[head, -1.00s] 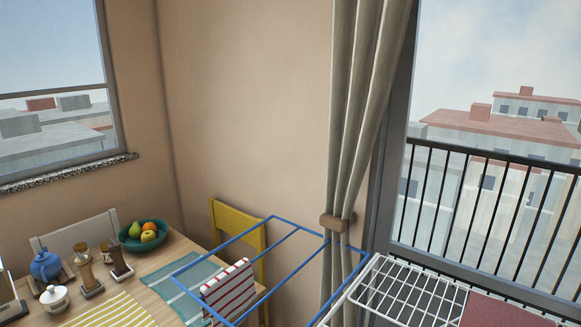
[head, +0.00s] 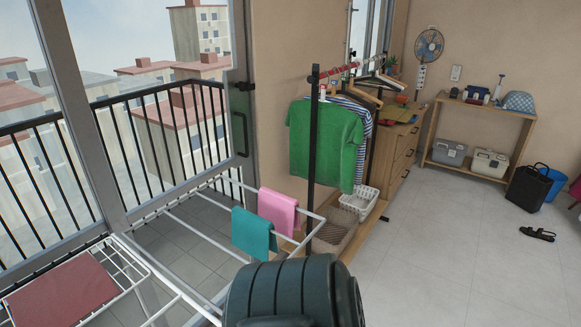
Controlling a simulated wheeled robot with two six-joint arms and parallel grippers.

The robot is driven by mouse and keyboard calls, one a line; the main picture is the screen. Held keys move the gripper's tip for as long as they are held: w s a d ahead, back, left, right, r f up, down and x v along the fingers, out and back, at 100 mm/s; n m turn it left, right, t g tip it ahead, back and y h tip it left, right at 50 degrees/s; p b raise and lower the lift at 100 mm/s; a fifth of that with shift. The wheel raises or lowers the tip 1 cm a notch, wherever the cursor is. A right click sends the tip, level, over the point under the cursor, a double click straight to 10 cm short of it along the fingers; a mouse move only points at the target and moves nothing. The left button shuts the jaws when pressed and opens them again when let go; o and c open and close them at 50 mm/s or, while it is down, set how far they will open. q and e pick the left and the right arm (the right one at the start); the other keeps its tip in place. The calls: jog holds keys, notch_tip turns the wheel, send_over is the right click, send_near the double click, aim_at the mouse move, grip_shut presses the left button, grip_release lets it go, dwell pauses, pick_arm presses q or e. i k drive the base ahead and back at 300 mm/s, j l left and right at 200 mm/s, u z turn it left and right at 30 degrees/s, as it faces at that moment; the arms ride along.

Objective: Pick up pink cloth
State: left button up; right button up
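A dark rounded part at the bottom centre looks like my own arm. It hides part of the rack's near end. Neither gripper shows, so I cannot see whether they are open or shut.
A garment rack (head: 312,150) with a green shirt (head: 326,143) stands just right of the pink cloth. A dark red cloth (head: 64,295) lies on the rack at lower left. The floor (head: 455,255) at right is mostly clear.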

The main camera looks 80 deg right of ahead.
aim_at(274, 206)
jog(key=z, duration=2.6)
jog(key=l, duration=0.35)
jog(key=i+l, duration=0.15)
jog(key=l, duration=0.15)
